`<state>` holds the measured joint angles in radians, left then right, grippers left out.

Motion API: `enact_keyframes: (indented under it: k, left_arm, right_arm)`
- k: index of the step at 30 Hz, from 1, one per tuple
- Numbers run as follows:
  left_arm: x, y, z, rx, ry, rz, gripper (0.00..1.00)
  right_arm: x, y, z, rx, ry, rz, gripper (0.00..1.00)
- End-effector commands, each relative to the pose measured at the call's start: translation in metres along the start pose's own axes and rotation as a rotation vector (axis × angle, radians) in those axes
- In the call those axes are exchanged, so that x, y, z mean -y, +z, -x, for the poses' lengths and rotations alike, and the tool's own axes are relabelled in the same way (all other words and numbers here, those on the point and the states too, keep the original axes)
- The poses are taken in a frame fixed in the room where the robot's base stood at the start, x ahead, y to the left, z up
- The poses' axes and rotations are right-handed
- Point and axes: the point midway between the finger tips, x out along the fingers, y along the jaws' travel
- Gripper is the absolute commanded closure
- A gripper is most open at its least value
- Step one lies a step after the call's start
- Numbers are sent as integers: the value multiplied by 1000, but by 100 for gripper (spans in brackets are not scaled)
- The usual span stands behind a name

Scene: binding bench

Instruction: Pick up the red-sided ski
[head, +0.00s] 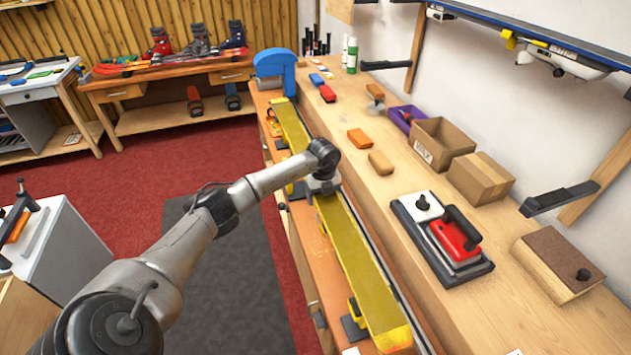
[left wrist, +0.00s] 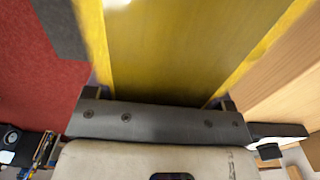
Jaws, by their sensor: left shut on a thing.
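A long ski (head: 365,270) with a yellow-olive face and yellow edges runs along the front of the bench. No red side shows on it. My left gripper (head: 323,188) is over its middle, pointing down. In the left wrist view the ski (left wrist: 185,45) fills the space between the jaws of the left gripper (left wrist: 165,100), which is shut across its width. The fingertips are largely hidden. My right gripper is not in view.
Red and orange long items (head: 120,68) lie on the back bench.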

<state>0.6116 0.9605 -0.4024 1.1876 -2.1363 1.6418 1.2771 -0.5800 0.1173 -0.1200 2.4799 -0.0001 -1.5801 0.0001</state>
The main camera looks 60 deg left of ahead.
Motion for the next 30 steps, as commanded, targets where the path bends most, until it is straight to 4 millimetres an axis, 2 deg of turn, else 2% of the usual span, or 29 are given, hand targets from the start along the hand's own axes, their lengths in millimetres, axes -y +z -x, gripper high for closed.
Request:
enact_keyframes:
  k: [10, 14, 16, 18, 19, 30]
  left_arm:
    - [1, 1, 5, 3, -5, 1, 53]
    - [1, 2, 15, 4, -6, 2, 53]
    - [1, 2, 25, 5, -8, 2, 52]
    - [1, 2, 37, 6, -8, 1, 62]
    - [1, 2, 42, 6, -8, 1, 63]
    - [1, 2, 118, 5, -8, 1, 62]
  right_arm:
    - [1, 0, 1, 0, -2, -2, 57]
    - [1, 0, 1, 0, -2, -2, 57]
    - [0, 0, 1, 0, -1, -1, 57]
    - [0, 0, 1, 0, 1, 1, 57]
    - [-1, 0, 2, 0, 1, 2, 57]
    - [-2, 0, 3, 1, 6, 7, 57]
